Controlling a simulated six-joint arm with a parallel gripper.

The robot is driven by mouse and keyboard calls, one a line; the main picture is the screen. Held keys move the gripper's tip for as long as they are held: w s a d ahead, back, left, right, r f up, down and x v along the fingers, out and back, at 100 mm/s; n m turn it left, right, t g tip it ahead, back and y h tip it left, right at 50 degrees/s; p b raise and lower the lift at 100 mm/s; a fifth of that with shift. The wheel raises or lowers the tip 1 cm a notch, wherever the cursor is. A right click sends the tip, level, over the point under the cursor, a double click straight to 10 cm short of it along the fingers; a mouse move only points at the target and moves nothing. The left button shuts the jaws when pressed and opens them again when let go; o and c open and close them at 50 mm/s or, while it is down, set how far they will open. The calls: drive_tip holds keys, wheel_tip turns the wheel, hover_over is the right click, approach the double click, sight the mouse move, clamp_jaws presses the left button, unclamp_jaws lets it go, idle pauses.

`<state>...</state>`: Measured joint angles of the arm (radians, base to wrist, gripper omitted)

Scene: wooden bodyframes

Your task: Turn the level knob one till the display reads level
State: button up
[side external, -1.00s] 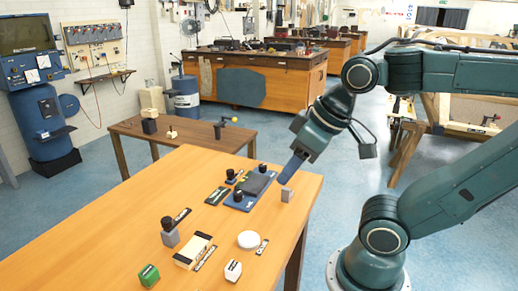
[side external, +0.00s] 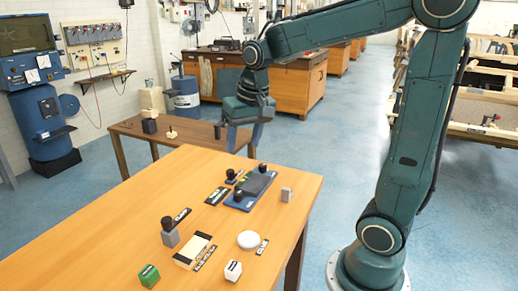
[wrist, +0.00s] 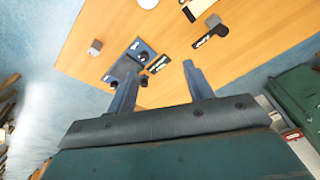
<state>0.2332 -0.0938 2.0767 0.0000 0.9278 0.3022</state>
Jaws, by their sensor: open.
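A blue panel (side external: 234,207) lies at the far right part of the wooden table, carrying a dark flat display (side external: 257,184). One black knob (side external: 238,195) stands at its near end and another black knob (side external: 262,168) at its far end. I cannot tell which is level knob one, nor read the display. My gripper (side external: 245,138) hangs above and beyond the table's far edge, apart from the panel, fingers down and spread, with nothing between them. In the wrist view the blue panel (wrist: 143,46) is partly hidden behind the left finger of my gripper (wrist: 162,70).
A third black knob (side external: 230,174) stands beside the panel. A grey block (side external: 287,194) is to its right. The table's left part (side external: 110,235) is clear.

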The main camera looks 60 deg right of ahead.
drive_tip(key=w+d+f+m+g, duration=0.1)
drive_tip(key=w+d+f+m, duration=0.2)
drive_tip(key=w+d+f, duration=0.35)
drive_tip(key=m+g, duration=0.2)
hover_over(238, 193)
wheel_tip(238, 193, down, 6)
drive_tip(key=shift+r+y, duration=0.15)
drive_tip(key=shift+y, duration=0.15)
wheel_tip(238, 193, down, 14)
drive_tip(key=shift+r, duration=0.1)
drive_tip(key=c, duration=1)
